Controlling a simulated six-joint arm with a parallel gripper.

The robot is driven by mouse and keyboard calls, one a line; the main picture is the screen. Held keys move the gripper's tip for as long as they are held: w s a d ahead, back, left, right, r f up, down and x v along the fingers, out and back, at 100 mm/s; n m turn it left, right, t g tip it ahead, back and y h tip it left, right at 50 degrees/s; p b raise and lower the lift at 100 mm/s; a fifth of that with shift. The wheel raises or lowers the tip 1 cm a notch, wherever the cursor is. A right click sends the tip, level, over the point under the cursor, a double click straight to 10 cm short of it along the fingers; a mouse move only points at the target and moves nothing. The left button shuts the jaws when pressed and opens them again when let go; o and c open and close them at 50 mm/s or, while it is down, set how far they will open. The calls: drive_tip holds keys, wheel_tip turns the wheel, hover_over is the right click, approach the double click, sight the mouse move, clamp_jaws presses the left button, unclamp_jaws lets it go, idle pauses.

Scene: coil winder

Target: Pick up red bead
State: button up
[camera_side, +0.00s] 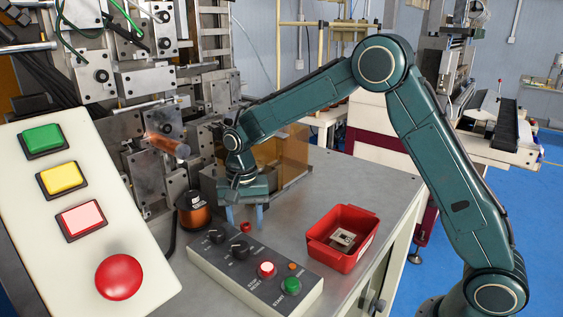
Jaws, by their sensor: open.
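The red bead (246,227) is a small red piece on the grey metal table, just behind the control box. My gripper (244,214) points down with its two bluish fingers apart. In the picture the bead appears just below the fingertips, between them. I cannot tell whether the fingers stand around it or a little behind or above it. Nothing is held in the fingers.
A control box (211,261) with knobs and buttons stands close in front of the bead. A copper wire spool (194,216) is at its left. A red bin (366,240) holding a metal part stands at right. The winding machine (139,82) rises behind left.

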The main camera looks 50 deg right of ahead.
idle(0.5)
clamp_jaws()
drive_tip(key=shift+r, duration=0.1)
wheel_tip(320, 180, up, 20)
idle(0.9)
drive_tip(key=shift+w, duration=0.1)
idle(0.5)
drive_tip(key=shift+w+d+f, duration=0.2)
drive_tip(key=shift+w+f, duration=0.25)
drive_tip(key=shift+w, duration=1.45)
drive_tip(key=shift+w+d+f, duration=0.25)
drive_tip(key=shift+w+f, duration=0.2)
drive_tip(key=shift+w, duration=1.4)
drive_tip(key=shift+w+d+f, duration=0.2)
drive_tip(key=shift+w+f, duration=0.25)
drive_tip(key=shift+w, duration=1.45)
